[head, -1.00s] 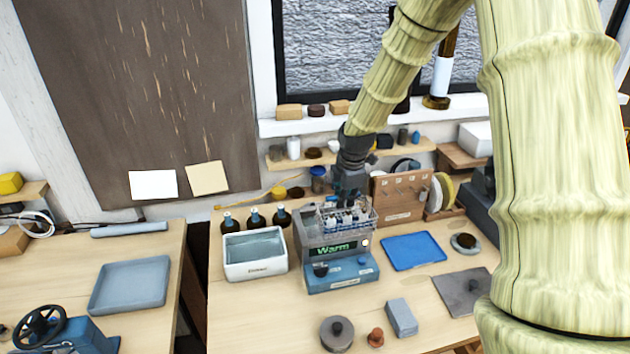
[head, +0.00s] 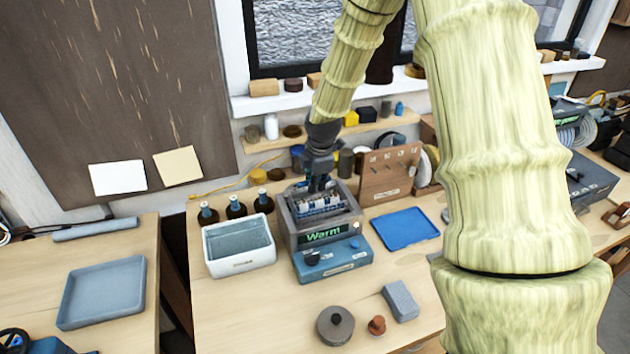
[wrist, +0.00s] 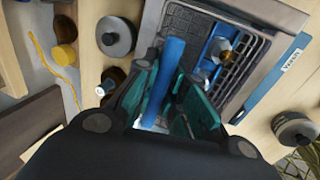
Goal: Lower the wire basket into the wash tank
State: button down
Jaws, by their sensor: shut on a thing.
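The wash tank (head: 330,262) is a grey and blue box with a green "Warm" display, standing mid-bench in the head view. The wire basket (head: 322,206) sits down inside its opening, with small parts in it; how deep it is and whether it touches the floor cannot be told. My gripper (head: 319,186) is directly above, pointing down. In the wrist view, my gripper (wrist: 170,112) is shut on the basket's blue handle (wrist: 166,72). The basket's dark mesh (wrist: 262,62) and shiny parts show beside the handle, within the tank's grey rim (wrist: 255,10).
A white rinse tub (head: 238,262) stands just left of the tank, with several dark bottles (head: 236,207) behind it. A blue tray (head: 405,230) lies to the right, near an upright wooden pegboard (head: 390,175). A grey block (head: 401,300) and a round lidded pot (head: 335,326) are in front.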

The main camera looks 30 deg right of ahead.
aim_at(316, 198)
jog(key=shift+s+f+b, duration=0.15)
jog(key=shift+f+b, duration=0.3)
jog(key=shift+f, duration=0.25)
notch_tip(316, 198, down, 4)
jog(key=b, duration=0.3)
jog(key=shift+f, duration=0.25)
jog(key=shift+f+b, duration=0.3)
jog(key=shift+f, duration=0.4)
jog(key=shift+f, duration=0.15)
jog(key=c, duration=1.5)
grip_release()
jog(key=shift+o, duration=0.6)
jog(key=shift+r, duration=0.8)
jog(key=shift+v, duration=5.2)
